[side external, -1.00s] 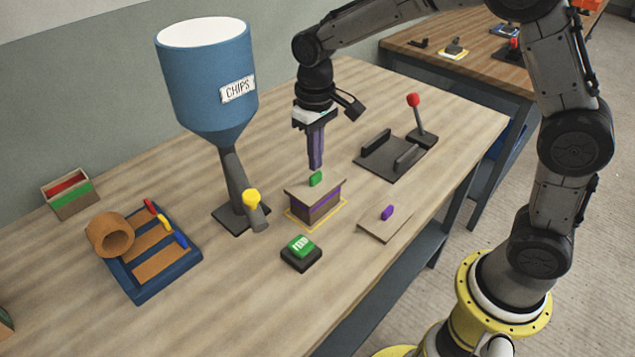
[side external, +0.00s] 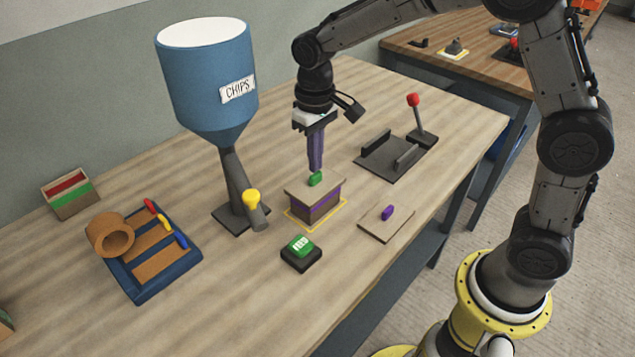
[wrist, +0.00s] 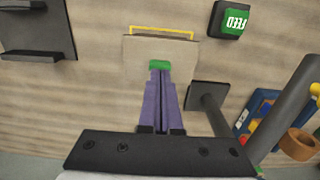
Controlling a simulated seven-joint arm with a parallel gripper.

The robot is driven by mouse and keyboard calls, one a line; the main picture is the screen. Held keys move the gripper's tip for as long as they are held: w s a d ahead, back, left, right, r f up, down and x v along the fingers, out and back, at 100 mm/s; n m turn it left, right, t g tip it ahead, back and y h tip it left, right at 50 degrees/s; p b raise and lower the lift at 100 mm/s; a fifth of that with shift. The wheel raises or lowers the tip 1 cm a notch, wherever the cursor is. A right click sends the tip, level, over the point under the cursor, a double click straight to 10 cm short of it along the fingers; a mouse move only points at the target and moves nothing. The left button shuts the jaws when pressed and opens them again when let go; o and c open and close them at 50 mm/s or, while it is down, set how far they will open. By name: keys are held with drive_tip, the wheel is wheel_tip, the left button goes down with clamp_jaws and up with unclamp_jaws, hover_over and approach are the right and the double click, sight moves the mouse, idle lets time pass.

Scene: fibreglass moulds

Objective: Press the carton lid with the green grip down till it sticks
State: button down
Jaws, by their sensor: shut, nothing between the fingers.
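The carton (side external: 314,208) stands inside a yellow outline on the table, with a purple band along its upper sides. Its cardboard lid (side external: 296,187) with the green grip (side external: 315,180) lies on top and looks about level. Whether it is stuck is not visible. My gripper (side external: 316,168) is shut and empty, pointing down, with its purple fingertips at the green grip, seemingly touching it. In the wrist view the fingertips (wrist: 160,72) meet the edge of the green grip (wrist: 159,65), and the lid (wrist: 140,52) covers the carton.
A second lid with a purple grip (side external: 387,213) lies to the right. The green feed button (side external: 299,245) is in front. The blue chips hopper (side external: 207,85) with its yellow-ended chute stands left. A red-knobbed lever fixture (side external: 413,125) is behind right. A blue tray (side external: 160,270) sits far left.

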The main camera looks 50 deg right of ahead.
drive_tip(key=shift+f, duration=0.7)
idle(0.6)
drive_tip(key=shift+r, duration=0.1)
drive_tip(key=shift+r, duration=3.45)
drive_tip(key=shift+d+r, duration=0.1)
wheel_tip(320, 180, up, 6)
drive_tip(key=t, duration=0.2)
hover_over(332, 184)
drive_tip(key=s+d+r+t, duration=0.2)
drive_tip(key=s+d+r, duration=0.15)
drive_tip(key=s, duration=0.55)
drive_tip(key=s+f, duration=0.2)
drive_tip(key=s, duration=0.4)
drive_tip(key=s+f+t, duration=0.1)
drive_tip(key=s+f, duration=0.2)
drive_tip(key=s, duration=0.3)
drive_tip(key=shift+s+d+f+t, duration=0.2)
drive_tip(key=shift+d+f+t, duration=0.05)
drive_tip(key=shift+d+t, duration=0.1)
